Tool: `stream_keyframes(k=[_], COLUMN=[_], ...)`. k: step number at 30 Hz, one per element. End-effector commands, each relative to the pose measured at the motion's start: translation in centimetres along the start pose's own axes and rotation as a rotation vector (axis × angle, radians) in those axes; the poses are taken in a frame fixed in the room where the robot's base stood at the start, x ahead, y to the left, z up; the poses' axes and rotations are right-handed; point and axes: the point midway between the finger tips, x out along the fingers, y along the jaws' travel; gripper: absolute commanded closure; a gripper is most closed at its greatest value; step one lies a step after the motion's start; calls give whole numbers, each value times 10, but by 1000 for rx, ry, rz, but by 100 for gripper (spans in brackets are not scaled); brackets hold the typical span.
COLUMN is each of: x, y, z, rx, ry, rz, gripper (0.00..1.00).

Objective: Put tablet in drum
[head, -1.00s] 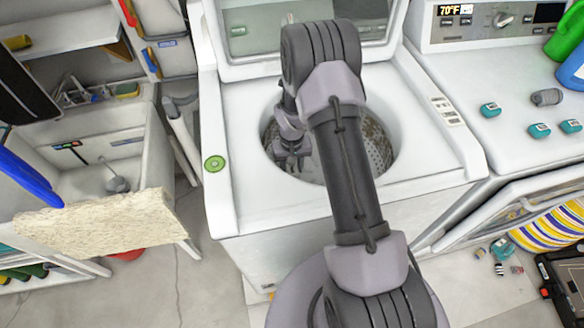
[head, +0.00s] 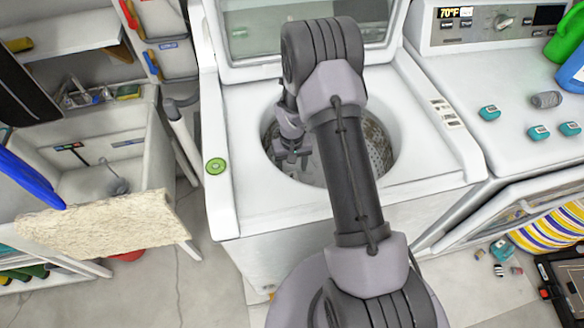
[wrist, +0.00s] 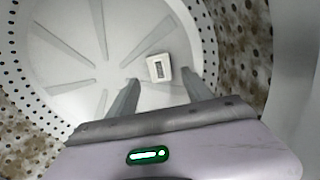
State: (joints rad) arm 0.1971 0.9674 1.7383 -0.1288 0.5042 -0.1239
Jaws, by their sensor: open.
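The drum (head: 378,145) is the round perforated metal tub of the open top-loading washer, and its ribbed pale floor also shows in the wrist view (wrist: 65,75). A small white block with a dark marking, which looks like the tablet (wrist: 159,68), lies on the drum floor. My gripper (head: 291,160) reaches down inside the drum opening. In the wrist view its two fingers (wrist: 160,78) are spread apart, with the white block visible beyond and between their tips. Nothing is seen held between them. The block is not made out in the head view.
The washer's raised lid (head: 300,40) stands behind the arm. The drum wall (wrist: 235,45) curves close around my gripper. Several small teal items (head: 489,113) and a grey one lie on the machine to the right. A sink (head: 110,165) stands at left.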

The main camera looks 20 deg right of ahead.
Motion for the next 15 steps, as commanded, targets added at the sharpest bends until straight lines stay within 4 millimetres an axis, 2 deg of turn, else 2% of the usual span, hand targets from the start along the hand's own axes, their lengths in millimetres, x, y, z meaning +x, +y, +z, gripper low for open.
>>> stream_keyframes(k=[1, 6, 9, 13, 14, 15], x=[-22, -72, -92, -107, -113, -128], y=[0, 0, 0, 0, -1, -4], z=[-1, -1, 0, 0, 0, 0], rx=[0, 1, 0, 1, 2, 7], ry=[2, 2, 1, 2, 7, 20], rz=[0, 0, 0, 0, -1, -4], gripper=[41, 41, 41, 41, 41, 41])
